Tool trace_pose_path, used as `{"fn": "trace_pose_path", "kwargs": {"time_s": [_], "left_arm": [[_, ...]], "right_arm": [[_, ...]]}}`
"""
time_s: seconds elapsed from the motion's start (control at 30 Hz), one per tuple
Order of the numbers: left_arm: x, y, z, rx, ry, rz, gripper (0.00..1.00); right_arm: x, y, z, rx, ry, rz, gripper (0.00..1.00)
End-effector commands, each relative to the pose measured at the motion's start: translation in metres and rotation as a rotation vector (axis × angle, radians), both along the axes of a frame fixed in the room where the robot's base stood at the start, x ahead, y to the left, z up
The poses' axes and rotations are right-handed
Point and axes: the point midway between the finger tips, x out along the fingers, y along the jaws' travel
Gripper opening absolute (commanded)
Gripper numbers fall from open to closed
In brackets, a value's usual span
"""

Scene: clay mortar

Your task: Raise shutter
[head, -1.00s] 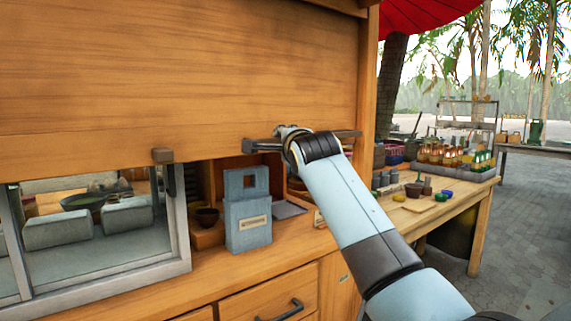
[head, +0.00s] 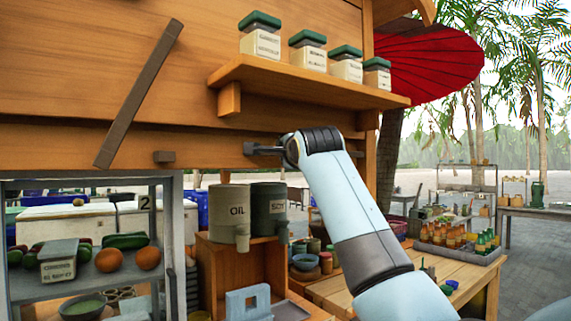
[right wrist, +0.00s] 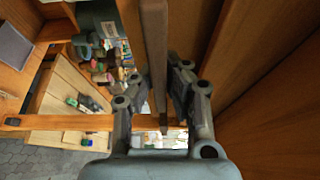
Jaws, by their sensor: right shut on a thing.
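The wooden shutter (head: 215,142) shows as a low strip of planks above the opening, with a small grey block (head: 165,156) and a dark handle bar (head: 262,149) at its lower edge. My right gripper (head: 287,148) is at the handle bar, partly hidden behind my wrist. In the right wrist view my gripper's fingers (right wrist: 158,95) lie on both sides of a long dark bar (right wrist: 153,45) and are shut on it. My left gripper is not in view.
Behind the opening are oil (head: 231,212) and soy (head: 269,209) containers and a shelf of vegetables (head: 90,262). A ledge (head: 310,84) with several green-lidded jars juts out above. A slanted bar (head: 140,95) crosses the upper planks. A side table (head: 385,272) stands right.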

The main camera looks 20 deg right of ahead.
Motion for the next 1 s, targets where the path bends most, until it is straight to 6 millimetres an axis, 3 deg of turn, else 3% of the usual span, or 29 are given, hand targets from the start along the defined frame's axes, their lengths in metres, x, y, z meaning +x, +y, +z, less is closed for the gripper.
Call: {"fn": "trace_pose_path", "kwargs": {"time_s": [0.1,0.5,0.53,0.73,1.0], "left_arm": [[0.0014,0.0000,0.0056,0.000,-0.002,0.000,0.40],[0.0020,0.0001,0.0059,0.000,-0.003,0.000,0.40],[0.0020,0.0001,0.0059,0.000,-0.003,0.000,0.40],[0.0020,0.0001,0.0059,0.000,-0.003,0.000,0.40],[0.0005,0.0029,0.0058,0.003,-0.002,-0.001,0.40]], "right_arm": [[-0.0004,-0.0001,0.0122,0.000,-0.008,0.000,0.00],[-0.0005,-0.0002,0.0155,0.000,-0.012,0.000,0.00],[-0.0005,-0.0002,0.0157,-0.001,-0.013,0.000,0.11],[-0.0004,-0.0002,0.0137,-0.001,-0.009,0.000,0.37],[-0.0011,0.0000,0.0104,0.000,-0.002,0.000,0.37]]}}
